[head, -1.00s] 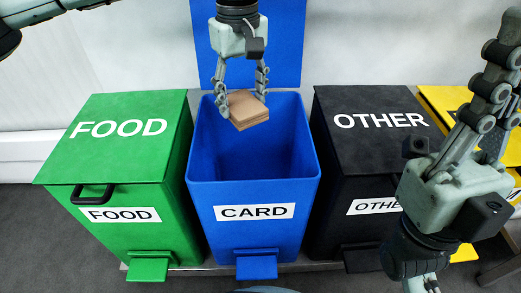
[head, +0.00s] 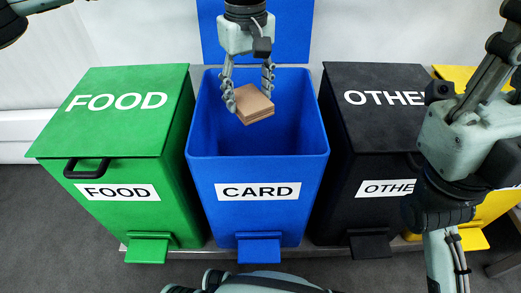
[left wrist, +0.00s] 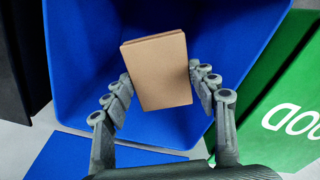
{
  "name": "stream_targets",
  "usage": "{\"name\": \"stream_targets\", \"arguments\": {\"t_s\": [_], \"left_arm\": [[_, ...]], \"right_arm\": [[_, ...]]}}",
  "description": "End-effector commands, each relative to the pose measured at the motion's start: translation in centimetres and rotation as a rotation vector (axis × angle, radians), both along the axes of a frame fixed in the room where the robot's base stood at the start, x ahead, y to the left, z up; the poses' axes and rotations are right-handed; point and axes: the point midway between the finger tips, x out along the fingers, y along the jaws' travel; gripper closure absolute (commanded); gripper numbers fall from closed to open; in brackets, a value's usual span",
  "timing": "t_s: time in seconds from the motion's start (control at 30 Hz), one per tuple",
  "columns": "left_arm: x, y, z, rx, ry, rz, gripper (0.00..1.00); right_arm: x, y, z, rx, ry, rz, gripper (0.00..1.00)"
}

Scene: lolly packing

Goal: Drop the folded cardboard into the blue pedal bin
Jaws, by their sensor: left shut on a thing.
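The folded cardboard (head: 252,104) is a small brown stack of flat layers. My left gripper (head: 250,90) is shut on it and holds it over the open mouth of the blue pedal bin (head: 258,170), labelled CARD, whose lid stands up behind. In the left wrist view the cardboard (left wrist: 157,72) sits between the two fingers, with the blue bin's inside (left wrist: 85,60) beyond it. My right gripper (head: 490,75) is at the right edge in front of the OTHER bin; its fingers are partly cut off, so its opening is unclear.
A green FOOD bin (head: 120,125) with a closed lid stands left of the blue bin. A black OTHER bin (head: 355,130) with a closed lid stands right of it. A yellow bin (head: 490,208) is partly hidden at the far right. A pale wall is behind.

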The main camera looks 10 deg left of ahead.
Motion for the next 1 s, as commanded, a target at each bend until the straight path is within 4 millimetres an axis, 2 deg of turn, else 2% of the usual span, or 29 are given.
{"name": "stream_targets", "arguments": {"t_s": [0.07, 0.1, 0.27, 0.67, 0.77, 1.0], "left_arm": [[0.0, 0.0, 0.0, 0.000, 0.000, 0.000, 0.62], [0.0, 0.0, 0.0, 0.000, 0.000, 0.000, 0.39], [0.0, 0.0, 0.0, 0.000, 0.000, 0.000, 0.19], [0.0, 0.0, 0.6, 0.000, -0.001, 0.000, 0.18], [0.1, 0.0, 1.9, -0.002, -0.004, 0.001, 0.18], [0.1, -0.1, 7.0, -0.002, -0.003, 0.000, 0.18]], "right_arm": [[0.0, 0.0, 0.0, 0.000, 0.000, 0.000, 1.00], [0.0, 0.0, 0.0, 0.000, 0.000, 0.000, 1.00], [0.0, 0.0, 0.0, 0.000, 0.000, -0.001, 1.00], [-0.1, 0.0, 0.0, 0.002, -0.002, 0.000, 1.00], [-0.1, 0.0, 0.0, 0.002, -0.002, 0.000, 1.00], [0.0, 0.0, 0.0, 0.000, -0.001, 0.000, 1.00]]}}
